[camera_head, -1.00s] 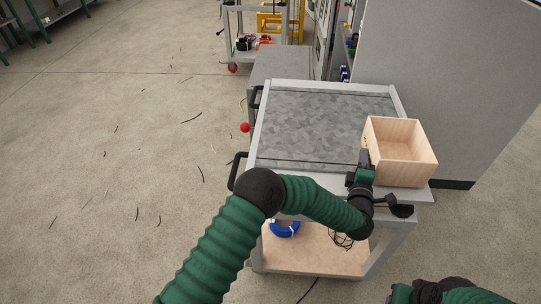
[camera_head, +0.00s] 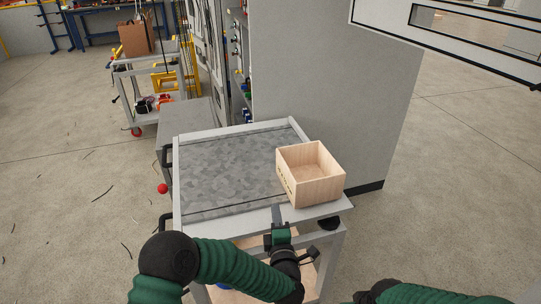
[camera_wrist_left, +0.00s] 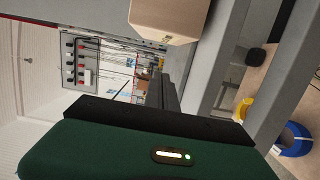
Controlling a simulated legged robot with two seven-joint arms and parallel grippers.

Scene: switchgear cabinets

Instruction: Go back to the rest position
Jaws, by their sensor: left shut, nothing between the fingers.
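My left gripper (camera_head: 277,213) is shut and empty at the front edge of the cart, just in front of the wooden box. Its closed dark fingers also show in the left wrist view (camera_wrist_left: 166,94). My left arm comes in from the bottom left and bends toward the cart. My right arm shows only as a green link at the bottom right edge, and its gripper is out of the picture.
The open, empty wooden box (camera_head: 318,192) sits on the right front of the grey cart top (camera_head: 225,172). A grey cabinet wall (camera_head: 325,95) stands behind. In the left wrist view, a blue coil (camera_wrist_left: 294,140) shows at right.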

